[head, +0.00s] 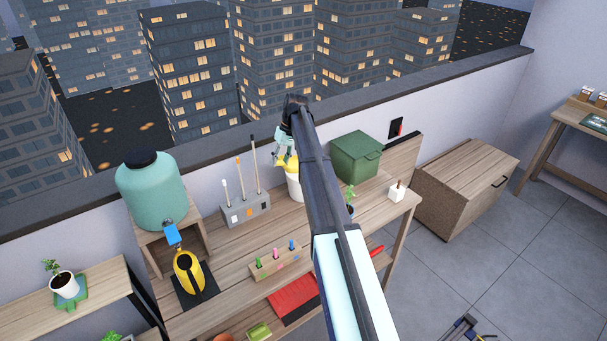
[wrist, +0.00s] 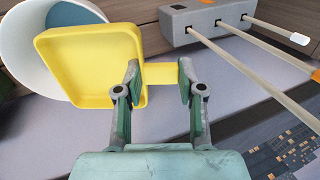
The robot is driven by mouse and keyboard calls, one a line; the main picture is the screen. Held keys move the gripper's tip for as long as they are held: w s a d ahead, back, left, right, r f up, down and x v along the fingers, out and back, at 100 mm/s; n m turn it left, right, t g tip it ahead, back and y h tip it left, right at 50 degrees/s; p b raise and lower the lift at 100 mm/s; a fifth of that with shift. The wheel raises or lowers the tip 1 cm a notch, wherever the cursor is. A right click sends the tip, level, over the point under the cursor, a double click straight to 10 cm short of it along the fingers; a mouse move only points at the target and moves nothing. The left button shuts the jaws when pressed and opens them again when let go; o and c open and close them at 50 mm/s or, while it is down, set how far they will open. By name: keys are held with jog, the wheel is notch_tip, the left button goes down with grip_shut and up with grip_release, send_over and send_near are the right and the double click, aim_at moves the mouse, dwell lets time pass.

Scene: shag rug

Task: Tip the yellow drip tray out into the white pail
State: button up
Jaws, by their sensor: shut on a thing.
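My gripper (wrist: 159,73) is shut on the handle of the yellow drip tray (wrist: 92,62). In the wrist view the tray's open side faces the camera, and the inside that shows is plain yellow with nothing seen in it. The tray overlaps the mouth of the white pail (wrist: 24,62), covering part of it. In the head view the tray (head: 285,164) is at the top of the pail (head: 295,188), tilted, with my gripper (head: 284,150) above it. My arm hides the pail's right side. I cannot tell whether tray and rim touch, or what the pail holds.
A grey holder (head: 244,211) with upright sticks stands left of the pail. A green lidded box (head: 355,155) stands to the right. A wooden block with coloured pegs (head: 275,262) is in front. A teal dispenser (head: 152,192) is farther left. The wall is close behind.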

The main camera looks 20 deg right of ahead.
jog(key=f+h, duration=0.1)
jog(key=a+f+h+b, duration=0.1)
jog(key=f+h+b, duration=0.1)
jog(key=shift+a+f+h, duration=0.2)
jog(key=shift+a+h, duration=0.15)
jog(key=shift+h, duration=0.05)
jog(key=shift+r+p, duration=1.05)
jog(key=shift+r, duration=1)
jog(key=shift+s, duration=0.15)
